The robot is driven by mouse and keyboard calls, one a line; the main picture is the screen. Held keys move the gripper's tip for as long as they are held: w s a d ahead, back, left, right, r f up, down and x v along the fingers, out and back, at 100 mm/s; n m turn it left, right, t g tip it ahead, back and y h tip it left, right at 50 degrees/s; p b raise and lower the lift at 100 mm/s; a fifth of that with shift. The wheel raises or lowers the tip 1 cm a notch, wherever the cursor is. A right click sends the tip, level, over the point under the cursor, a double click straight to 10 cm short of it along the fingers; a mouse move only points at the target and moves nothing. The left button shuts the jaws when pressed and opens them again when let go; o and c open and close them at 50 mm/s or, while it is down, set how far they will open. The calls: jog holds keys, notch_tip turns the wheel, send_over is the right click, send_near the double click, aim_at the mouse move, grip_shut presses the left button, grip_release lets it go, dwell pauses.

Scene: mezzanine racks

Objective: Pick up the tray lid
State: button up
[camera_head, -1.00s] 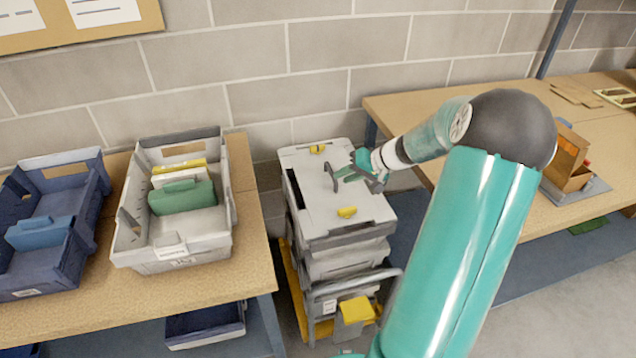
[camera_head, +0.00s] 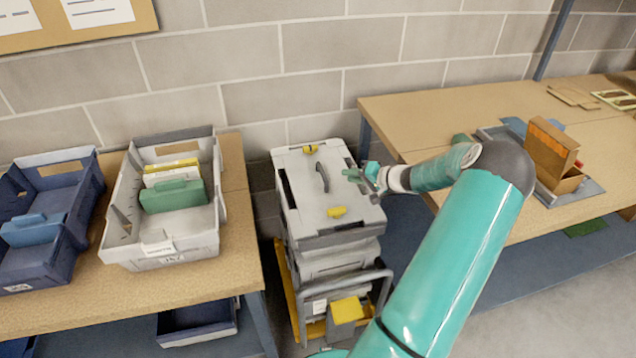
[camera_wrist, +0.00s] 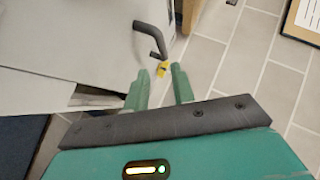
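The tray lid (camera_head: 302,205) is a light grey panel with a dark handle (camera_head: 323,177) standing up in its middle and yellow latches at its far and near ends. It lies on top of a stack of grey trays between the two tables. My gripper (camera_head: 362,176) is at the lid's right side, apart from the handle. In the wrist view, its two green fingers (camera_wrist: 160,88) are spread with nothing between them.
The stack stands on a wheeled cart with a grey push bar (camera_head: 345,284). A grey tote (camera_head: 115,237) with folders and a blue tote (camera_head: 75,210) stand on the left table. The right table (camera_head: 420,110) holds an orange-brown box (camera_head: 550,150).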

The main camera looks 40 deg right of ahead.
aim_at(323, 171)
jog(key=x, duration=0.7)
jog(key=shift+f, duration=0.1)
jog(key=x, duration=0.5)
jog(key=shift+w+d, duration=0.1)
jog(key=shift+w, duration=0.15)
grip_shut()
